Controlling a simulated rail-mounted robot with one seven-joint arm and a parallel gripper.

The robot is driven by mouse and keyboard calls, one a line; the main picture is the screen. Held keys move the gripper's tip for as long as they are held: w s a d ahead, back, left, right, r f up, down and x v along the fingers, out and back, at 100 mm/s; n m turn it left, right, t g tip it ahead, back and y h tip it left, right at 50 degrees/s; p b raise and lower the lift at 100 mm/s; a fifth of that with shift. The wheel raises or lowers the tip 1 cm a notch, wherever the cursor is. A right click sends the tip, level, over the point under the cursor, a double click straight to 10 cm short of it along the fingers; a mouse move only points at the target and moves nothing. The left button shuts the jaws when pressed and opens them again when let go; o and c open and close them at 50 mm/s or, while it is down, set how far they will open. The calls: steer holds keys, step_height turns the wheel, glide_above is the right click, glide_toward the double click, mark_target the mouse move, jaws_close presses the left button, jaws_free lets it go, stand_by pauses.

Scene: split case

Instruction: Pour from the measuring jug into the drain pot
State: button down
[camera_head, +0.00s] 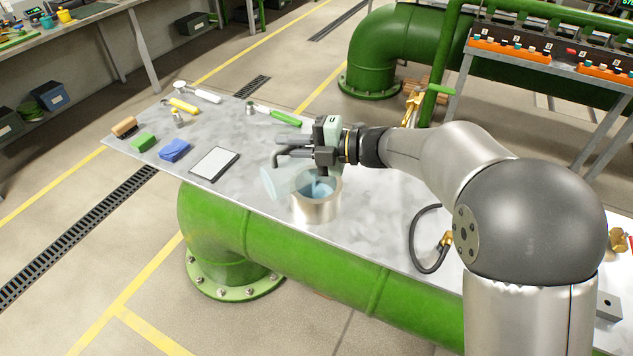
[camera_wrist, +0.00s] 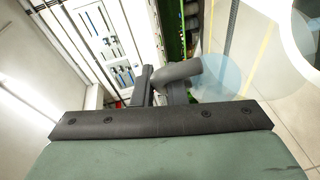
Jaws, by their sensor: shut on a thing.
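The measuring jug (camera_head: 272,183) is clear, with a grey handle, and is tipped well over beside and partly above the drain pot's rim. My gripper (camera_head: 289,147) is shut on its handle, above the bench. In the wrist view, the grey handle (camera_wrist: 180,72) sits by the fingers (camera_wrist: 158,88), and the clear jug body (camera_wrist: 222,75) shows to the right. The drain pot (camera_head: 316,208) is a silvery round metal pot standing upright on the bench. Pale blue shows inside its mouth, partly seen through the jug. I cannot tell how much liquid remains in the jug.
The grey bench top (camera_head: 255,190) also holds a white tablet-like board (camera_head: 214,163), a blue cloth (camera_head: 174,150), a green sponge (camera_head: 143,141), a brush (camera_head: 124,126) and a green-handled tool (camera_head: 280,117). A black hose (camera_head: 413,240) curves right of the pot.

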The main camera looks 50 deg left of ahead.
mark_target(265, 170)
steer(key=shift+n+t+h, duration=0.6)
steer(key=shift+n+t, duration=0.1)
steer(key=shift+n, duration=0.1)
steer(key=s, duration=0.2)
steer(key=s+f, duration=0.1)
steer(key=s, duration=0.1)
steer(key=shift+a, duration=0.25)
steer(key=shift+w+f, duration=0.1)
steer(key=shift+w, duration=0.1)
steer(key=shift+s+f+t, duration=0.15)
steer(key=shift+s+t, duration=0.15)
steer(key=shift+s, duration=0.6)
steer(key=shift+s+a+r+n+t+h, duration=0.2)
steer(key=shift+s+n+t+h, duration=0.1)
steer(key=shift+n, duration=0.2)
steer(key=s+f+n+t+h, duration=0.2)
steer(key=s+f+n+t, duration=0.3)
steer(key=s+f+t, duration=0.4)
steer(key=shift+s+a+f+n+t+h, duration=0.15)
steer(key=shift+a+f+n+t+h, duration=0.25)
steer(key=shift+f, duration=1.5)
